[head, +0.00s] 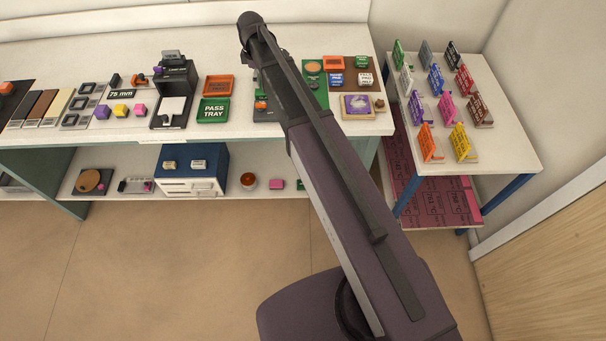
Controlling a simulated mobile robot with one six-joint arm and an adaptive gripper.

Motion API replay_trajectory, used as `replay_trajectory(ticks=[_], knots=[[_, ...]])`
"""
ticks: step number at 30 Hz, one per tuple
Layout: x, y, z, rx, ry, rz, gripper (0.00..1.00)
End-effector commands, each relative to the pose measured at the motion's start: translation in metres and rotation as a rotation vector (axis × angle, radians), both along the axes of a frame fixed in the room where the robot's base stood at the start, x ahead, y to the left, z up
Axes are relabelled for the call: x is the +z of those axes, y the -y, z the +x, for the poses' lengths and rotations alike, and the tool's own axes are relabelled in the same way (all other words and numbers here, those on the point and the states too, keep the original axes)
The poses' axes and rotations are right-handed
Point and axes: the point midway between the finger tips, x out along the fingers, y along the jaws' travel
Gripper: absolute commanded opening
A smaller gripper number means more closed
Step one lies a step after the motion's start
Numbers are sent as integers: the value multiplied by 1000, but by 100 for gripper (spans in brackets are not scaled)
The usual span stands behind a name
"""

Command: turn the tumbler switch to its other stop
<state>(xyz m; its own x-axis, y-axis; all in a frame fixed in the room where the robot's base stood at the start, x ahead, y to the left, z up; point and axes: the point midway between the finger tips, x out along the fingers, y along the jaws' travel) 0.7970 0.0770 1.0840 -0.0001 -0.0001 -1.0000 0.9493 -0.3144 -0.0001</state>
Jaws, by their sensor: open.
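I cannot make out the tumbler switch for certain in the head view. A black unit with an upright back (174,78) and a pale plate in front stands on the long bench. A dark grey item with an orange part (265,115) stands further right on the bench, partly hidden behind my arm. My arm rises from the bottom right across the middle of the view to a dark joint near the top. My gripper is not visible, so its place relative to any switch cannot be told.
A blue and white box (191,185) stands on the shelf below. A side table (500,155) at right holds several coloured cards on stands. Brown floor in front is clear.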

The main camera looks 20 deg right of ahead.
Motion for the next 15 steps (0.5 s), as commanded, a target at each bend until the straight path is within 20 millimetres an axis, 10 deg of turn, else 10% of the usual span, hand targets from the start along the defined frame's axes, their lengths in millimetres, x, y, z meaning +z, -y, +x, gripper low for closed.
replay_trajectory(ticks=[15], knots=[[-44, 17, -45, -207, 0, 0, 91]])
